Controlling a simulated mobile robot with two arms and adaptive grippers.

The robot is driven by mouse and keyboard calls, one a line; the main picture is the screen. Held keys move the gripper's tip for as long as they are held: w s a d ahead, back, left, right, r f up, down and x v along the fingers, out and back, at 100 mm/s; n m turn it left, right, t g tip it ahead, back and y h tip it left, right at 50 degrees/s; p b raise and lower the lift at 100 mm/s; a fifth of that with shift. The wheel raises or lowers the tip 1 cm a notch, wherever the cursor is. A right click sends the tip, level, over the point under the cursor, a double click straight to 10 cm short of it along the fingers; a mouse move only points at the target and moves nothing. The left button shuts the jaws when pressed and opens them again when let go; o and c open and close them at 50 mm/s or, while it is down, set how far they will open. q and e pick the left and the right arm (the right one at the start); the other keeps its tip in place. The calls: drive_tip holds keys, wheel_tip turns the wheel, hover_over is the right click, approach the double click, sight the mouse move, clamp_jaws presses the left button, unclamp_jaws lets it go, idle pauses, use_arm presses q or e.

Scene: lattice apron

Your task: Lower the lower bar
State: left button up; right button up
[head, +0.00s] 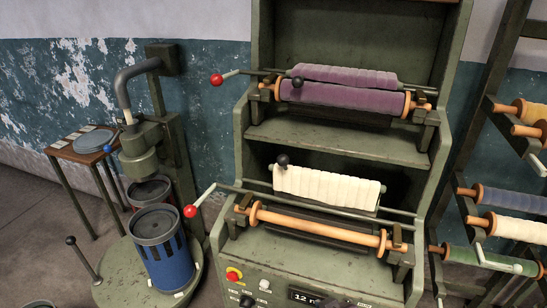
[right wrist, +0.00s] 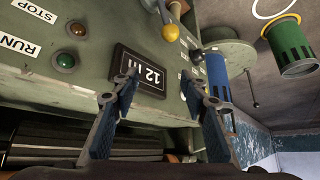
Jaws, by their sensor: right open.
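In the head view, the green machine has two tiers. On the lower tier, a cream fabric-covered bar (head: 326,187) with a black ball knob (head: 282,160) at its left end sits above and behind a bare wooden roller (head: 318,227). A thin grey rod (head: 232,188) with a red-ball lever (head: 190,211) runs between them. My right gripper (right wrist: 160,100) is open and empty in the right wrist view, near the machine's front panel and its "12 m" display (right wrist: 138,73). My left gripper is not in view.
The upper tier carries a purple roll (head: 342,97) and another red-ball lever (head: 216,79). The front panel has a red button (head: 233,274). A blue slotted can (head: 166,259) stands at left on a round base. A rack of thread spools (head: 517,228) stands at right.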

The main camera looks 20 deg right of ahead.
drive_tip(key=w+r+t+y, duration=0.1)
drive_tip(key=w+r+t, duration=0.4)
drive_tip(key=w+r, duration=0.9)
drive_tip(key=t+y, duration=0.2)
drive_tip(key=t, duration=0.3)
approach(286, 163)
drive_tip(key=d+x, duration=0.1)
drive_tip(key=x, duration=0.3)
drive_tip(key=shift+w+a+r+p, duration=0.1)
drive_tip(key=shift+a+r+p, duration=0.15)
drive_tip(key=shift+a+p, duration=0.25)
drive_tip(key=x, duration=0.5)
drive_tip(key=p+x, duration=0.1)
drive_tip(key=x, duration=0.1)
drive_tip(key=shift+w+f, duration=0.15)
drive_tip(key=shift+f, duration=0.15)
clamp_jaws()
